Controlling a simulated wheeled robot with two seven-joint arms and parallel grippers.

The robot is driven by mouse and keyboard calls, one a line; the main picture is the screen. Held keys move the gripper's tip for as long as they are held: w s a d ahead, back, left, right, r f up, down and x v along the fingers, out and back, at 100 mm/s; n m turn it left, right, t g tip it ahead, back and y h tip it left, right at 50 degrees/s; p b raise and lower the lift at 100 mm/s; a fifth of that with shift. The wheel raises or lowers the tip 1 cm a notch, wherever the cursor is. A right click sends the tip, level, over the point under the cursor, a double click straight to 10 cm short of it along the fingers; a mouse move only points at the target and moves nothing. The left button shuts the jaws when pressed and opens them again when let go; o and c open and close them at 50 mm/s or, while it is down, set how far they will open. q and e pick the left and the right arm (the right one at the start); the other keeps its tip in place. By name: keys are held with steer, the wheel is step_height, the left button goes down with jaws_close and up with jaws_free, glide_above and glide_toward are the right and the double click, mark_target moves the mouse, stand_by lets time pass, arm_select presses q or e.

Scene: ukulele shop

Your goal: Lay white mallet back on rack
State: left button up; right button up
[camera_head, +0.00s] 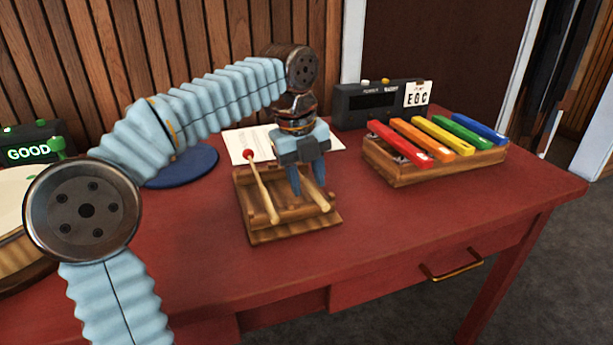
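The wooden rack (262,238) stands on the red table. A red-headed mallet (262,187) lies on its left side, head toward the back. A second pale wooden stick (318,198) lies along the rack's right side, under my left gripper. Its head is hidden behind the gripper, so I cannot see its colour. My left gripper (307,188) points down over the rack's right half, with its blue fingers apart on either side of the stick's upper part. The stick seems to rest on the rack; I cannot tell whether a finger touches it. My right gripper is not in view.
White paper (243,140) lies behind the rack. A blue disc (183,167) and a drum (14,243) are left. The table's front (400,225) is clear.

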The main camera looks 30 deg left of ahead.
arm_select(q)
step_height(320, 180, up, 14)
steer(key=s+a+p, duration=0.1)
steer(key=p, duration=0.1)
steer(key=shift+s+a+f+p, duration=0.15)
steer(key=shift+s+p, duration=0.15)
steer(key=shift+p, duration=0.05)
